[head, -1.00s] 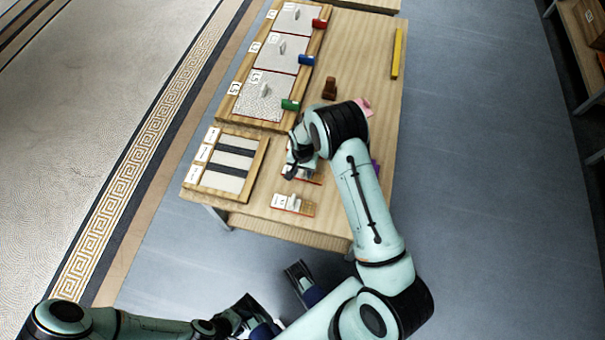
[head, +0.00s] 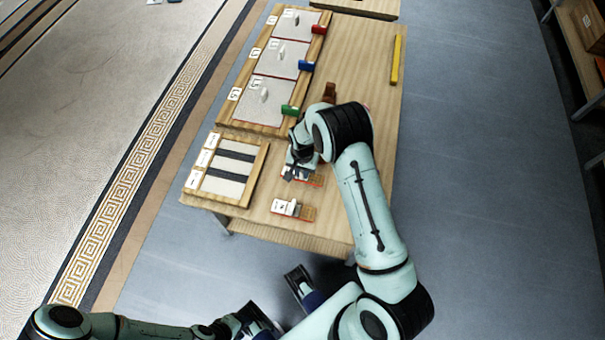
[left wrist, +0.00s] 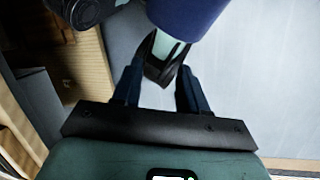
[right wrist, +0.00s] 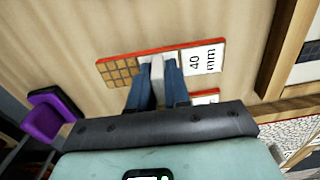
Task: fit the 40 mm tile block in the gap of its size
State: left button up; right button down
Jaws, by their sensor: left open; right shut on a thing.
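The 40 mm tile block (right wrist: 160,64) is a red-edged slab with brown tiles at one end, a "40 mm" label at the other and a pale upright grip between. My right gripper (right wrist: 158,80) is shut on that grip; the slab looks to be at or near the table top. In the head view my right gripper (head: 294,172) hides part of the block (head: 316,180). The frame with the gaps (head: 259,168) lies to its left, with dark and pale bands and white labels. My left gripper (left wrist: 158,88) is open and empty, away from the table.
A similar block (head: 306,212) lies nearer the table's front edge. Three mosaic panels (head: 262,100) with green (head: 290,109), blue and red pieces line the table's left side. A yellow bar (head: 397,60) lies at the right edge. A purple piece (right wrist: 45,120) shows in the right wrist view.

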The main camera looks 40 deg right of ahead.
notch_tip(320, 180, up, 17)
jog(key=p, duration=0.2)
